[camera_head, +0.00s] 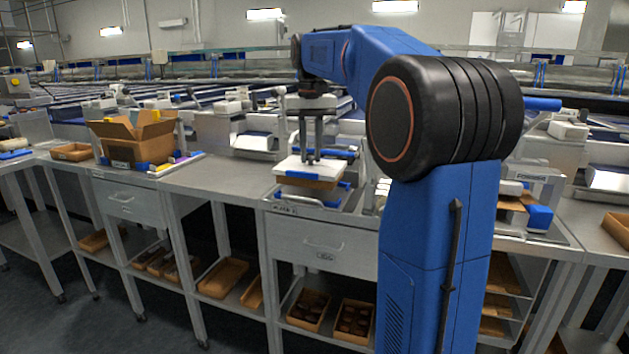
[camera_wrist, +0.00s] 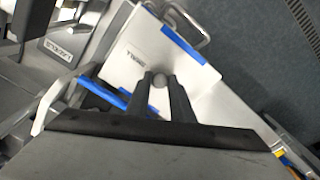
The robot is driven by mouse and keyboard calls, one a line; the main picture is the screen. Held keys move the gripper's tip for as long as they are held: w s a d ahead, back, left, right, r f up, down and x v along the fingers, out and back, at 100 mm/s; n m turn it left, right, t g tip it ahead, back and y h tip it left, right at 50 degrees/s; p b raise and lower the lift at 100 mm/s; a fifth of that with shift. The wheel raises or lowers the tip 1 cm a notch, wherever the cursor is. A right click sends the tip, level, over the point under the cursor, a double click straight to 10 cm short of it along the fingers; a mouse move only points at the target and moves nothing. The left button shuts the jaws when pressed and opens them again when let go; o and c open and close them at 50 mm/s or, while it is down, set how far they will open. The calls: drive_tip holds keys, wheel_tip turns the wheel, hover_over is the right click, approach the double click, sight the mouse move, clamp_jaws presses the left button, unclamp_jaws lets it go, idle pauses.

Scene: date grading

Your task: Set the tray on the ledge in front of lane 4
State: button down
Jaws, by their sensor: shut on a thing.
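My gripper (camera_head: 311,158) points down and is shut on a small round knob (camera_wrist: 159,81) in the middle of a white tray cover (camera_wrist: 140,45). The cover has a blue strip along one edge and a small label. In the head view the tray (camera_head: 308,181) shows a white top and a brown lower side. It sits over a metal ledge (camera_head: 272,199) with blue parts, on the counter in front of the lane machinery. I cannot tell whether its underside touches the ledge. A small label on the ledge front is too small to read as a lane number.
An open cardboard box (camera_head: 140,140) stands on the counter to the left. A bare stretch of counter (camera_head: 212,178) lies between it and the tray. Lane machinery (camera_head: 250,125) stands behind. A drawer (camera_head: 322,246) and shelves with brown trays (camera_head: 221,278) are below.

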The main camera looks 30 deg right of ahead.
drive_tip(key=w+a, duration=0.5)
drive_tip(key=w, duration=0.2)
drive_tip(key=shift+w+a, duration=0.15)
drive_tip(key=shift+w, duration=0.05)
idle(0.7)
drive_tip(key=w+a, duration=0.6)
drive_tip(key=w, duration=0.2)
idle(1.2)
drive_tip(key=w+a, duration=0.5)
drive_tip(key=w, duration=0.3)
drive_tip(key=shift+a, duration=0.2)
idle(0.8)
drive_tip(key=shift+s, duration=0.1)
drive_tip(key=shift+f, duration=1.65)
idle(0.8)
